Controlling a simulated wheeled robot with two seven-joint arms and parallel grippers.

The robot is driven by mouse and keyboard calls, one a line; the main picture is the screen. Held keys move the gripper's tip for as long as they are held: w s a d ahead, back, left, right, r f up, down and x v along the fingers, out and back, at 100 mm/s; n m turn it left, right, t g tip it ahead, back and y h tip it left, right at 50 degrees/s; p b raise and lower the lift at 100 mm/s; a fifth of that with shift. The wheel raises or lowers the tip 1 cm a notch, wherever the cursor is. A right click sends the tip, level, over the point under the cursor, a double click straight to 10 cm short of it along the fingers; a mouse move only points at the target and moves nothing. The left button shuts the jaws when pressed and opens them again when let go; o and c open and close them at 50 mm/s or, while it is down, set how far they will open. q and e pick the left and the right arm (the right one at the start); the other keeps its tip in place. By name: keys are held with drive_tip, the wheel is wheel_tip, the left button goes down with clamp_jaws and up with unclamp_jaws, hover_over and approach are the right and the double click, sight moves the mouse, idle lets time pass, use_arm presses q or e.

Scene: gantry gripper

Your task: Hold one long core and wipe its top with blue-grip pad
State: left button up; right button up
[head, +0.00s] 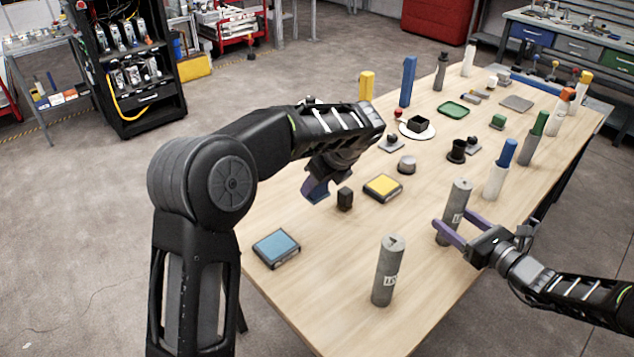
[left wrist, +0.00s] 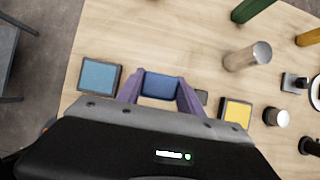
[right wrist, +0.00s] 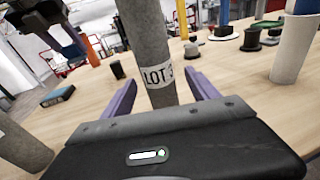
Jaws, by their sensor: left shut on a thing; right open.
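My left gripper (head: 318,190) is shut on the blue-grip pad (left wrist: 160,85), held above the table's near left part. The pad's blue block sits between the purple fingers in the left wrist view; its underside is hidden. My right gripper (head: 451,217) is open, with its purple fingers on either side of an upright grey long core (head: 459,195). In the right wrist view this core (right wrist: 150,45) bears a LOT label, and the fingers look apart from it. A second grey long core (head: 388,270) stands upright near the table's front edge.
A blue-topped tile (head: 276,248), a small black block (head: 345,199) and a yellow-topped tile (head: 383,187) lie near my left gripper. A white cylinder with a blue top (head: 500,170) stands beyond the right gripper. Bare tabletop (head: 320,285) lies between the blue tile and second core.

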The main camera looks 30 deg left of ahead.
use_arm(q)
drive_tip(key=shift+c, duration=1)
drive_tip(key=shift+d+f, duration=0.1)
drive_tip(key=shift+d, duration=0.4)
drive_tip(key=w+d+r+m+t+h, duration=0.1)
drive_tip(key=w+d+r+m+h, duration=0.1)
drive_tip(key=d+r+m, duration=0.3)
drive_tip(key=w+d+r+m+t+h, duration=0.1)
drive_tip(key=d+r+m, duration=0.5)
drive_tip(key=d, duration=0.8)
drive_tip(key=w+d+r+m+t+h, duration=0.1)
drive_tip(key=w+d+r+m+h, duration=0.2)
drive_tip(key=d, duration=0.7)
wheel_tip(320, 180, up, 3)
drive_tip(key=m+h, duration=0.2)
drive_tip(key=m, duration=0.2)
drive_tip(key=shift+w+d, duration=0.2)
drive_tip(key=shift+r, duration=0.1)
